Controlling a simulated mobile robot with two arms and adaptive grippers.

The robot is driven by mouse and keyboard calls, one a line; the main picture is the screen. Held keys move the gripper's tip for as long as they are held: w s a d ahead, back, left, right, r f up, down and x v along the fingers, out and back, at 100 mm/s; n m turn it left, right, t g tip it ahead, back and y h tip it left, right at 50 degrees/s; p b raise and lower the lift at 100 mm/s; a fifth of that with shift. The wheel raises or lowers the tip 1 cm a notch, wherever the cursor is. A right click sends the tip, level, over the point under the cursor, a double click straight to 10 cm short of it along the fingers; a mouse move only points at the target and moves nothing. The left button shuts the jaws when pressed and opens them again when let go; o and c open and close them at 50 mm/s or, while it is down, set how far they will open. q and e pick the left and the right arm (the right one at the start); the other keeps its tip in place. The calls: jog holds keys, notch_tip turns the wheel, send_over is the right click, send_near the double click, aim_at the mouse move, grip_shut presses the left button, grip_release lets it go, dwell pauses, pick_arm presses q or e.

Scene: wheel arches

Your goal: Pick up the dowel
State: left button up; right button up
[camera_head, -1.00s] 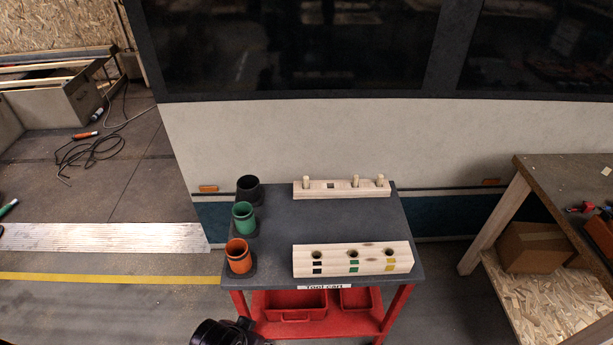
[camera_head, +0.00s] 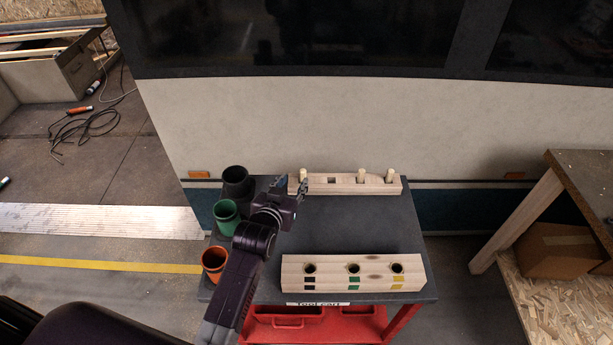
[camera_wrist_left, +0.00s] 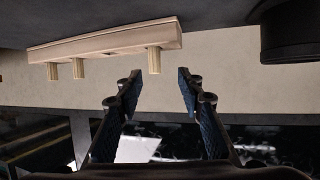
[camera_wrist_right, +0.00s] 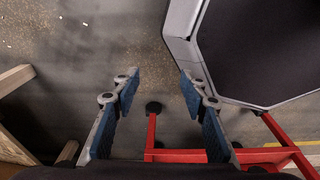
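Pale wooden dowels stand upright in a light wood rack (camera_head: 340,184) at the back of the tool cart. The left dowel (camera_head: 303,174) is by my left gripper (camera_head: 291,186); a middle-right dowel (camera_head: 361,175) and a right dowel (camera_head: 390,175) stand further along. In the left wrist view the rack (camera_wrist_left: 105,42) appears upside down, and the nearest dowel (camera_wrist_left: 154,61) lies just beyond the gap of my open, empty left gripper (camera_wrist_left: 159,75). My right gripper (camera_wrist_right: 160,75) is open and empty in its wrist view, outside the head view.
A front wood block (camera_head: 330,278) has three holes with black, green and yellow marks. Black (camera_head: 236,182), green (camera_head: 226,215) and orange (camera_head: 214,262) cups line the left edge of the cart top (camera_head: 350,225). A wooden bench (camera_head: 580,175) stands right. The cart's middle is clear.

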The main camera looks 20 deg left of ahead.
aim_at(302, 173)
pick_arm(q)
jog(key=shift+w+f, duration=0.15)
jog(key=shift+w, duration=0.3)
jog(key=shift+w+f, duration=0.15)
jog(key=shift+w, duration=0.45)
jog(key=shift+w+d, duration=0.1)
jog(key=shift+w, duration=0.2)
jog(key=x, duration=0.3)
jog(key=p+x, duration=0.1)
jog(key=shift+w+d, duration=0.25)
jog(key=shift+d, duration=0.05)
pick_arm(e)
jog(key=shift+s+r, duration=0.2)
jog(key=shift+s, duration=0.35)
jog(key=shift+s+r, duration=0.15)
jog(key=shift+s, duration=0.35)
jog(key=shift+s, duration=0.1)
pick_arm(q)
jog(key=shift+c, duration=0.8)
jog(key=c, duration=0.8)
pick_arm(e)
jog(key=shift+s, duration=0.3)
